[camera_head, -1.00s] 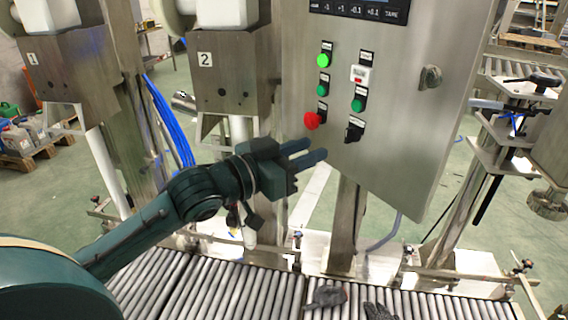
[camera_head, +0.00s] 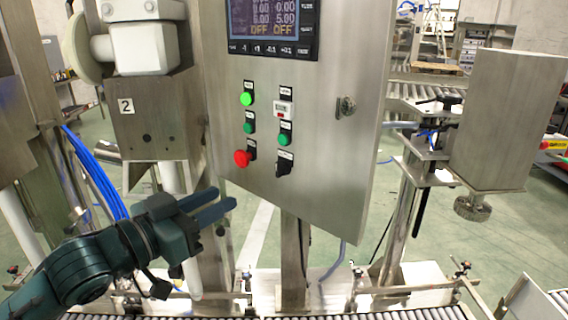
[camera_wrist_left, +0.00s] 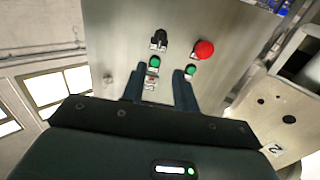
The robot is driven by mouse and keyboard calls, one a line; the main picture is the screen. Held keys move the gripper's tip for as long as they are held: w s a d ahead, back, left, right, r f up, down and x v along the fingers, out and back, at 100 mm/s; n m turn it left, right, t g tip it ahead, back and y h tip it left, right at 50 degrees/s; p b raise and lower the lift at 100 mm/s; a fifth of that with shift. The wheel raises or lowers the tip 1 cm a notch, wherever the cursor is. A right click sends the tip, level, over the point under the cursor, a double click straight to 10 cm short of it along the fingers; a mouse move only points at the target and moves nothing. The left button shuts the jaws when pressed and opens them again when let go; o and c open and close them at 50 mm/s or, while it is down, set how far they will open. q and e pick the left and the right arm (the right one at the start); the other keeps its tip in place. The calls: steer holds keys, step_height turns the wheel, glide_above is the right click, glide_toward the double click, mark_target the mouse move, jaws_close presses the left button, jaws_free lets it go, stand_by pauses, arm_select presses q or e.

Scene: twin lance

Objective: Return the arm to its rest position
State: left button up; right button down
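My left arm (camera_head: 90,265) comes in from the lower left in the head view, reaching toward the steel control panel (camera_head: 320,150). Its gripper (camera_head: 226,198) is in front of the panel's lower left edge, below the red button (camera_head: 242,158). The two dark fingers stand apart with nothing between them. In the left wrist view the gripper (camera_wrist_left: 160,85) also shows spread fingers, with a green button (camera_wrist_left: 154,62) and the red button (camera_wrist_left: 204,49) beyond. Whether the fingers touch the panel is not clear, but they look apart from it. My right gripper is not in view.
A roller conveyor (camera_head: 400,313) runs along the bottom. A steel machine head marked 2 (camera_head: 150,120) stands behind my arm. A steel box (camera_head: 505,120) and clamp fixtures stand on the right. Green floor (camera_head: 345,215) shows between the posts.

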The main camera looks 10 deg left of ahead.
arm_select(q)
step_height(320, 180, down, 20)
steer(key=s+n+g+y+p, duration=0.2)
steer(key=s+n+y+p, duration=0.1)
steer(key=y, duration=0.1)
steer(key=s+d+f+g, duration=0.1)
steer(key=s+d+f, duration=0.3)
steer(key=f, duration=0.3)
steer(key=s+d+f+g, duration=0.2)
steer(key=s+d+f, duration=0.1)
steer(key=s+f, duration=0.3)
steer(key=shift+s+d+f+m+y+p, duration=0.2)
steer(key=shift+d+f+m+y+p, duration=0.15)
steer(key=shift+f, duration=0.2)
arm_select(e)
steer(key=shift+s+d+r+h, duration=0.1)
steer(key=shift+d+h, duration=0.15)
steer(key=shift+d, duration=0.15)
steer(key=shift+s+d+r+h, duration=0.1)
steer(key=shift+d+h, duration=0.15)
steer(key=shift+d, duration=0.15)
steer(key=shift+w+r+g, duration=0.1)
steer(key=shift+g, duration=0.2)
